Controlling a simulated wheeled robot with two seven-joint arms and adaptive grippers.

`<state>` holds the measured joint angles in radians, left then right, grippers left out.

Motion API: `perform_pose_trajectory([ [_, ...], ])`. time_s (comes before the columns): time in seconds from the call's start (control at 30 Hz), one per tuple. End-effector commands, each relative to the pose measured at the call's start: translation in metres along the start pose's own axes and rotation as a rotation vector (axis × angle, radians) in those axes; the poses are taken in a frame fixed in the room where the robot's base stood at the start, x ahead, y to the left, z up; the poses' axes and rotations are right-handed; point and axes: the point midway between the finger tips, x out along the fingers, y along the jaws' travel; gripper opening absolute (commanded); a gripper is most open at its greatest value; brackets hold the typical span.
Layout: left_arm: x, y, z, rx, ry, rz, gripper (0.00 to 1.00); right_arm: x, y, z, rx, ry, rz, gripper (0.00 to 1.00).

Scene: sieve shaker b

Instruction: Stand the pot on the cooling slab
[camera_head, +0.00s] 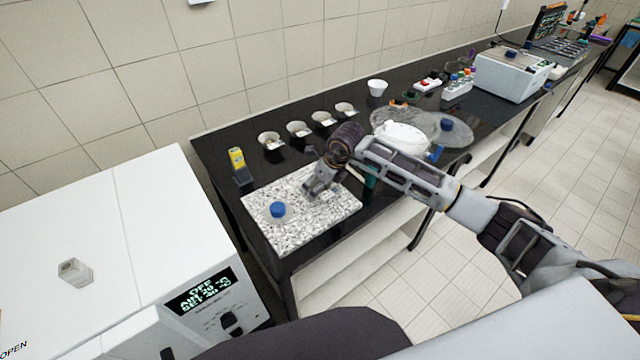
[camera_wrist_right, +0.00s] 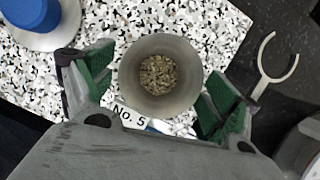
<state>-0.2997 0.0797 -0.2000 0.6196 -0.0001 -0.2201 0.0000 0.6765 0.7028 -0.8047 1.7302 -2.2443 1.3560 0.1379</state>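The pot (camera_wrist_right: 160,75) is a grey round cup holding brown granules, with a "No. 5" label on its near side. In the right wrist view it appears upright over the speckled cooling slab (camera_wrist_right: 220,25). The slab also shows in the head view (camera_head: 320,218). My right gripper (camera_wrist_right: 158,88) has its green pads on either side of the pot, with what looks like a thin gap at the left pad. In the head view my right gripper (camera_head: 312,193) is low over the slab and hides the pot. My left gripper is not in view.
A blue-knobbed clear piece (camera_head: 278,210) sits on the slab to the left. Several small pots (camera_head: 270,141) line the back of the black bench. A white oven (camera_head: 90,230) stands left.

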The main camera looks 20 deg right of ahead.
Motion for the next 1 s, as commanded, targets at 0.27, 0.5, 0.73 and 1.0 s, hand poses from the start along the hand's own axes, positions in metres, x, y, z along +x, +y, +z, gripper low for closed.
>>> perform_pose_trajectory([
  [0.27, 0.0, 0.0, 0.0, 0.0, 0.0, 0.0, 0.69, 0.0, 0.0, 0.0, 0.0, 0.0, 0.0, 0.92],
  [0.5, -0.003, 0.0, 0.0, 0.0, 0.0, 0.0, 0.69, -0.003, 0.0, 0.001, 0.0, 0.0, 0.0, 0.92],
  [0.73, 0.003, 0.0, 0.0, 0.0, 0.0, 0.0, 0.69, -0.024, -0.001, 0.001, -0.001, -0.003, -0.002, 0.92],
  [1.0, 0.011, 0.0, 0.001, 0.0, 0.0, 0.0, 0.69, -0.063, -0.001, 0.001, -0.001, -0.003, -0.003, 0.92],
])
